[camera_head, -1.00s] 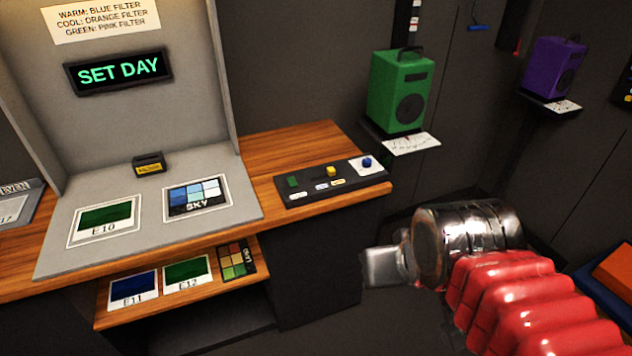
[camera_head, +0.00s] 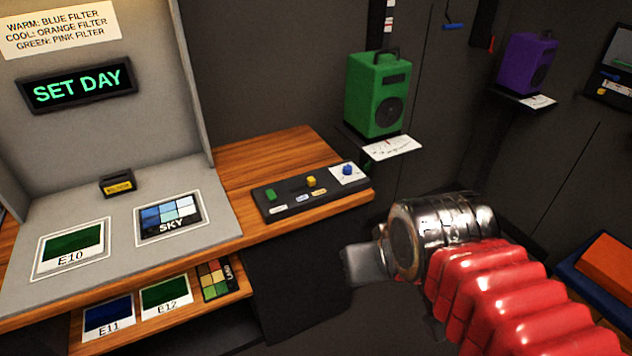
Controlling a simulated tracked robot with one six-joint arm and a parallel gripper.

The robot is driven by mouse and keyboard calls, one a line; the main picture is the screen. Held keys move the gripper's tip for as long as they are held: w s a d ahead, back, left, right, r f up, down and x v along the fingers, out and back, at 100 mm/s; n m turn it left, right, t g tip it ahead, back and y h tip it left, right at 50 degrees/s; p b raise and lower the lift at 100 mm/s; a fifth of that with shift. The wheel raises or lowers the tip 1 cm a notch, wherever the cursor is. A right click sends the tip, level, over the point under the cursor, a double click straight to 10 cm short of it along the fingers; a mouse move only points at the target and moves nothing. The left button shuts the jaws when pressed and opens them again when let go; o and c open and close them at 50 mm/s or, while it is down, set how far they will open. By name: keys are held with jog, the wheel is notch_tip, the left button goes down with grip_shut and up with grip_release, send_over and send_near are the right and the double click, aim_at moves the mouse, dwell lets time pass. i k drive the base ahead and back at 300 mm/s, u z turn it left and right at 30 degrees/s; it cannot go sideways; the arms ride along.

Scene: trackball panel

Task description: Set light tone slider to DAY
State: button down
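The dark control panel (camera_head: 300,203) lies on the wooden desk right of the grey booth. It carries a green button (camera_head: 271,195), a yellow slider knob (camera_head: 311,182) with small labels in front of it, and a blue knob (camera_head: 347,170) on a white plate. The label text is too small to read. The display (camera_head: 82,84) reads SET DAY in green. My gripper (camera_head: 350,267) is in front of and below the panel's right part, apart from it. Its metal tip points left, and I cannot tell whether its fingers are apart.
The grey booth floor holds the E10 card (camera_head: 72,249) and the SKY card (camera_head: 169,217). A lower shelf (camera_head: 200,305) holds more cards. A green speaker (camera_head: 378,95) and a purple speaker (camera_head: 526,63) stand on wall shelves. The desk behind the panel is clear.

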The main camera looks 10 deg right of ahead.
aim_at(311, 180)
jog(key=i, duration=0.85)
jog(key=u, duration=1.4)
jog(key=k, duration=0.45)
jog(key=z, duration=0.3)
